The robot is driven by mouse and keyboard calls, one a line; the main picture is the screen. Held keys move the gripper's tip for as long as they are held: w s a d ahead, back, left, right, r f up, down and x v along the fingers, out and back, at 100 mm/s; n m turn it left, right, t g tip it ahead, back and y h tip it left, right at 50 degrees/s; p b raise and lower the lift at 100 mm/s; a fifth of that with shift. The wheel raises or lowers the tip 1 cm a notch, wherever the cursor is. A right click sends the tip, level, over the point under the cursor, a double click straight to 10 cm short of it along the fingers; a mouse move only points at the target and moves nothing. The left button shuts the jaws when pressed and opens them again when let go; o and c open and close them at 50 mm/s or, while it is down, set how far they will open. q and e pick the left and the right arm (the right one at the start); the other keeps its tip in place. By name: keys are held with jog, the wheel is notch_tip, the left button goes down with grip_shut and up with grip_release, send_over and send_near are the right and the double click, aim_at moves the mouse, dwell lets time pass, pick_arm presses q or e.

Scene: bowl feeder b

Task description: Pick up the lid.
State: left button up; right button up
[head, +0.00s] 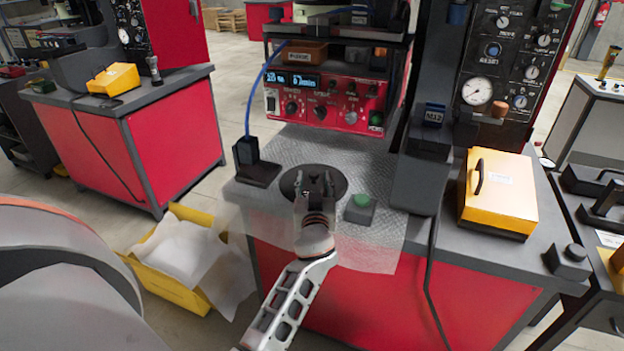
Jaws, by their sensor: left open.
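A dark round disc (288,183), which looks like the lid, lies on the metal plate at the front of the middle red bench. My left gripper (314,180) is in front of and over the disc in the head view. Its two fingers are spread apart with nothing seen between them. The gripper hides the middle and near part of the disc. I cannot tell whether the fingers touch it. My right gripper is not in view.
A green button box (359,209) sits close right of the disc. A black block with a blue cable (257,168) stands to its left. A red control unit (325,98) is behind. A yellow box with a handle (498,190) stands at right; a yellow crate (165,280) is on the floor.

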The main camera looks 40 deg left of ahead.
pick_arm(q)
jog(key=shift+w+a, duration=0.2)
jog(key=shift+w, duration=0.05)
grip_shut()
